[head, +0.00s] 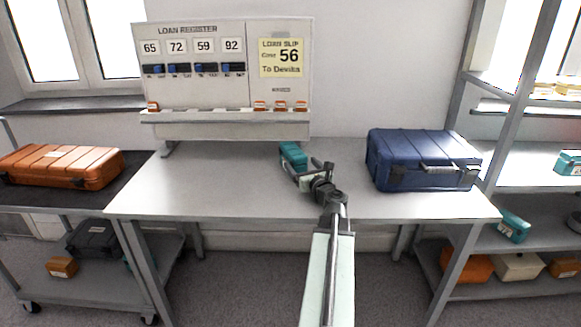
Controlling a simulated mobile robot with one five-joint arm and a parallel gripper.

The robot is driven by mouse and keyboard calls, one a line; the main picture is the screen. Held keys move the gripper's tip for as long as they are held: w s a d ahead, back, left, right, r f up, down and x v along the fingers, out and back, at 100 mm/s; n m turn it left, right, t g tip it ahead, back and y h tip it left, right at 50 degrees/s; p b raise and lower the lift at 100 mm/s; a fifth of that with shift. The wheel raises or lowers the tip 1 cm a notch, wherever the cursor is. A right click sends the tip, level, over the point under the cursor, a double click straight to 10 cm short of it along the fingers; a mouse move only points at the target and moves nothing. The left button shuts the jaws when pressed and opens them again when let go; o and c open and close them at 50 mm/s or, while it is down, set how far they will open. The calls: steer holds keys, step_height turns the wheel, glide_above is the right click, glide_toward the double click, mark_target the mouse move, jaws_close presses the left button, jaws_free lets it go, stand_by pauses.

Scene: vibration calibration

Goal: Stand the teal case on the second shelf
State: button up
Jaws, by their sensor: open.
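A small teal case (293,153) lies on the grey table (220,190), just left of centre. My gripper (308,170) is open, right at the near side of this case; I cannot tell if it touches. The gripper hides part of the case's near end. A shelf rack (466,100) stands at the right. Another teal case (513,225) sits on one of its lower shelves, and a teal box with a white label (569,162) sits on the shelf above that.
A large blue case (400,165) stands on the table's right. A loan register board (225,75) stands at the table's back. An orange case (60,167) lies on a cart at the left. The table's left half is clear. Orange (465,265) and cream (517,266) boxes fill the rack's bottom shelf.

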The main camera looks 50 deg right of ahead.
mark_target(293, 154)
steer(key=shift+r+x, duration=0.15)
steer(key=shift+x, duration=1.85)
steer(key=shift+r+x, duration=0.15)
steer(key=shift+x, duration=1.8)
steer(key=shift+a, duration=0.15)
jaws_close()
steer(key=shift+w+r+p, duration=0.1)
steer(key=shift+p, duration=0.25)
